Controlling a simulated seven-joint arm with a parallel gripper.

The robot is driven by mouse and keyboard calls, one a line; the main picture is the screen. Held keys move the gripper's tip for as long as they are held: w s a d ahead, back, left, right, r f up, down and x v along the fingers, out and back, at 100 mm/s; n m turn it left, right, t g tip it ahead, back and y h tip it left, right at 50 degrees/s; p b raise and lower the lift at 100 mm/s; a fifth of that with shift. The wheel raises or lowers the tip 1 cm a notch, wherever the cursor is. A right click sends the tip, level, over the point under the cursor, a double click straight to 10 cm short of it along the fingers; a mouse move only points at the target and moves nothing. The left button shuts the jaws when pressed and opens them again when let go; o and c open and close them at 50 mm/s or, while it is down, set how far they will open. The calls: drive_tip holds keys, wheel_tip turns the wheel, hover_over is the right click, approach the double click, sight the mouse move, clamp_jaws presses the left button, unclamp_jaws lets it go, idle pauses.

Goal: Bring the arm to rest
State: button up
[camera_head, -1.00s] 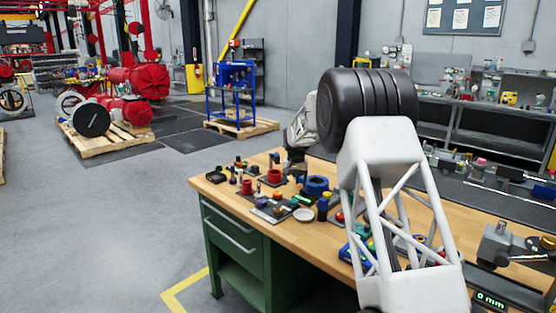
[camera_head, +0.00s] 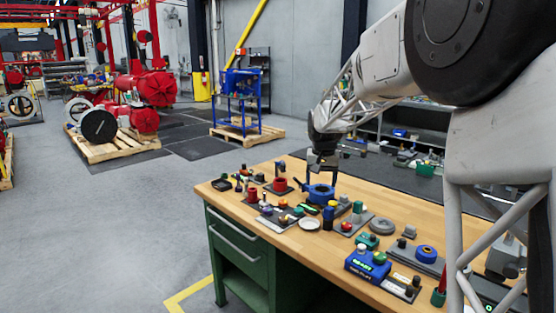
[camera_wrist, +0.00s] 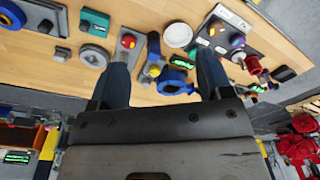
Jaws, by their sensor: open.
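My gripper (camera_head: 322,174) is in the head view above the back of the wooden workbench (camera_head: 285,240), close to a blue ring-shaped part (camera_head: 320,193). Whether it touches that part cannot be told from this view. In the wrist view my gripper (camera_wrist: 165,72) shows two dark blue fingers spread wide apart with nothing held between them. The blue part (camera_wrist: 172,80) appears beyond the gap between the fingers. My white and black arm reaches in from the right and hides part of the bench's right side.
Small parts crowd the bench: red cups (camera_head: 280,184), a grey disc (camera_head: 382,226), and a blue box with a green display (camera_head: 368,264). The bench's front left strip is mostly clear. A blue cart (camera_head: 240,95) stands on a pallet behind.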

drive_tip(key=s+d+r+t, duration=0.1)
drive_tip(key=s+d+r, duration=0.1)
drive_tip(key=s, duration=1.1)
drive_tip(key=s+d+r, duration=0.1)
drive_tip(key=s+r, duration=0.1)
drive_tip(key=s, duration=1.1)
drive_tip(key=s+d+f, duration=0.1)
drive_tip(key=s+f, duration=0.2)
drive_tip(key=s, duration=0.9)
drive_tip(key=s+d+f+n, duration=0.1)
drive_tip(key=s+f, duration=0.2)
drive_tip(key=s, duration=0.9)
drive_tip(key=shift+s+f+n+t, duration=0.25)
drive_tip(key=shift+f+n+t, duration=0.05)
drive_tip(key=shift+f+t, duration=0.1)
